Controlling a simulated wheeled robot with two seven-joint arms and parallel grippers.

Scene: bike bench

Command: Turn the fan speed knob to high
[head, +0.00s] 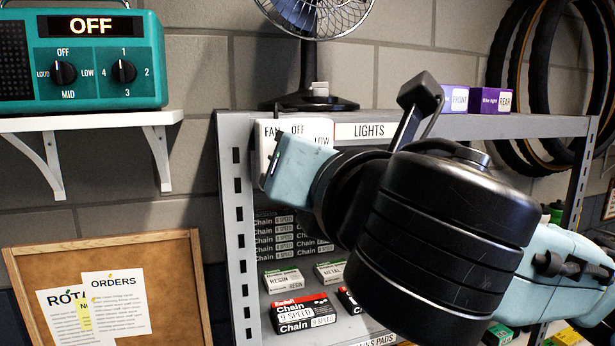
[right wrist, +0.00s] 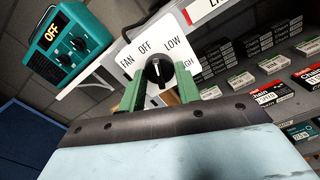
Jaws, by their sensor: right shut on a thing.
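The fan speed panel (head: 265,142) is a white plate on the shelf's upper left, marked FAN, OFF and LOW. In the right wrist view the plate (right wrist: 126,73) also shows part of HIGH at the right. Its black knob (right wrist: 158,71) has a white mark pointing up, about toward OFF. My right gripper (right wrist: 159,80) has its green fingers on either side of the knob and is shut on it. In the head view my right gripper (head: 297,168) hides the knob. The black desk fan (head: 318,92) stands on the shelf top above. My left gripper is not in view.
A LIGHTS label (head: 369,131) is on the shelf edge right of the panel. A teal radio (head: 98,90) reading OFF, with two knobs, sits on a white wall shelf (head: 90,122) at left. Chain boxes (head: 303,315) fill the shelf below. Purple boxes (head: 490,99) stand at right.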

